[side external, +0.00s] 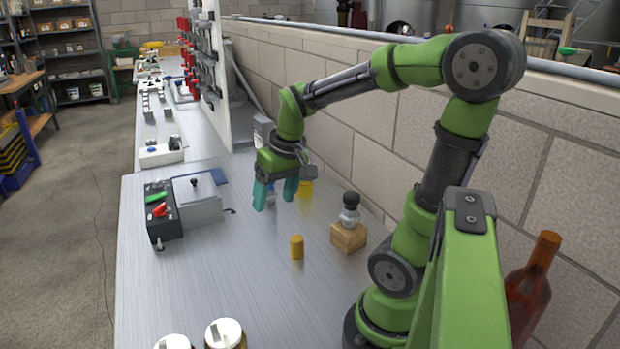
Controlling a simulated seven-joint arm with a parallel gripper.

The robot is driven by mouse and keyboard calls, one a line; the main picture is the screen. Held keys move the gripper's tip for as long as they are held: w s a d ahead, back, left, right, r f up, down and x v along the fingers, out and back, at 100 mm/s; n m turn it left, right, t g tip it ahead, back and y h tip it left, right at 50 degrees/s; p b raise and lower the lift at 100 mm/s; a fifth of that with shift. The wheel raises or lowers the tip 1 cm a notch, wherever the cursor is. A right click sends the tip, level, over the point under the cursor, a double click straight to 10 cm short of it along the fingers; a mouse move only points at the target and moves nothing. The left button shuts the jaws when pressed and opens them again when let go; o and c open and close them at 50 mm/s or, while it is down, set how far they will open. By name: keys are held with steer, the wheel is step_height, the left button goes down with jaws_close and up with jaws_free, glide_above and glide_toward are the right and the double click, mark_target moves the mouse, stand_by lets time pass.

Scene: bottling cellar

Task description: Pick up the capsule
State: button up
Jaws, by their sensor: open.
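My gripper (275,196) is open, with its two teal fingers pointing down over the metal bench. A small bluish-white thing (271,190) shows between or behind the fingers; I cannot tell whether they touch it. A small orange-yellow cylinder (297,247) stands upright on the bench, nearer the camera than the gripper and apart from it. A bright yellow thing (305,188) is just right of the fingers, partly hidden. I cannot tell for certain which of these is the capsule.
A wooden block (348,236) with a dark-and-clear stopper-like piece on top stands right of the cylinder. A grey box (197,200) and a black control box (161,214) are at left. White-lidded jars (225,333) stand in front, a brown bottle (531,285) at right. The middle front bench is clear.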

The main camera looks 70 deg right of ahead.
mark_target(298, 239)
steer(key=s+d+f+n+g, duration=0.2)
steer(key=d+n+g, duration=0.1)
steer(key=d, duration=0.5)
steer(key=f, duration=1)
steer(key=shift+w+a+f, duration=0.25)
steer(key=shift+s+d+f, duration=0.1)
steer(key=shift+d+f, duration=0.05)
steer(key=shift+f, duration=2.8)
steer(key=shift+c, duration=0.3)
steer(key=c, duration=0.6)
